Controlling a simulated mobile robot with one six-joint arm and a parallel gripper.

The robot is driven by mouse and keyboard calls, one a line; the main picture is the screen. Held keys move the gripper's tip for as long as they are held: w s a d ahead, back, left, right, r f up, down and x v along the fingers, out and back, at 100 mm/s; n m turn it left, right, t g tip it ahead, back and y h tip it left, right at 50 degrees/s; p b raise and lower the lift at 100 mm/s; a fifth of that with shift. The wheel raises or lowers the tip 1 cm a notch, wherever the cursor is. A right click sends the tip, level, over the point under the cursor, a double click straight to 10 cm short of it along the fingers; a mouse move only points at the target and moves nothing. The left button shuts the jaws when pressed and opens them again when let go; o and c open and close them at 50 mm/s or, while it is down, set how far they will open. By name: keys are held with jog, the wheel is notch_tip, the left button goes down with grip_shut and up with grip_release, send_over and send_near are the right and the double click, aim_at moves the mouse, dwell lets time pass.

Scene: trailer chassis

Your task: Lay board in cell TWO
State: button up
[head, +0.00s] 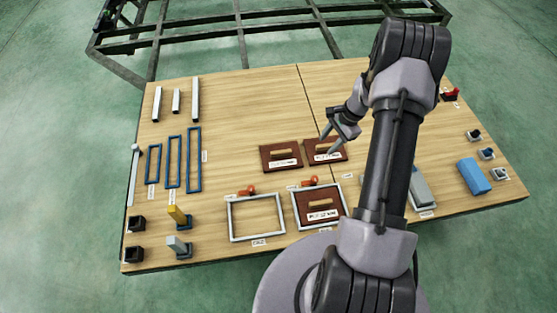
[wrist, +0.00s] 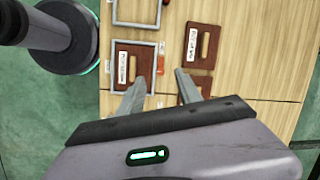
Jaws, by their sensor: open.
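Two brown boards with pale handles and white labels lie side by side on the table: a left board (head: 270,162) and a right board (head: 311,152). My gripper (head: 328,143) is open and empty, above the right board. In the wrist view the gripper (wrist: 160,77) has its fingers apart; the right finger partly covers one board (wrist: 205,82), and the other board (wrist: 193,56) is clear. A grey-white cell frame (head: 231,220) at left is empty. A second frame (head: 297,214) beside it holds a brown board. The cell labels are too small to read.
Orange clamps (head: 247,191) stand behind the frames. Blue frames (head: 172,165) and white bars (head: 195,97) lie at left. A blue block (head: 474,176) and small dark blocks (head: 473,135) are at right. The table's back middle (head: 250,105) is free.

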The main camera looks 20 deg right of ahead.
jog(key=s+a+r+n+t, duration=0.1)
jog(key=a+r+n, duration=0.1)
jog(key=a+r, duration=0.55)
jog(key=s+a+r+n+h, duration=0.15)
jog(key=a+r, duration=0.25)
jog(key=r, duration=0.7)
jog(key=a+r+n+t, duration=0.1)
jog(key=a+r+n, duration=0.2)
jog(key=a+r, duration=0.5)
jog(key=s+a+r+n+t, duration=0.1)
jog(key=s+a+r+n, duration=0.2)
jog(key=s, duration=0.6)
jog(key=s+a+r+n+t, duration=0.1)
jog(key=s+a+r+n, duration=0.2)
jog(key=s+a+r, duration=0.2)
jog(key=s+a, duration=0.1)
jog(key=s, duration=0.2)
jog(key=shift+s+a+r, duration=0.25)
jog(key=shift+s+r, duration=0.1)
jog(key=shift+s, duration=0.05)
jog(key=shift+o, duration=0.5)
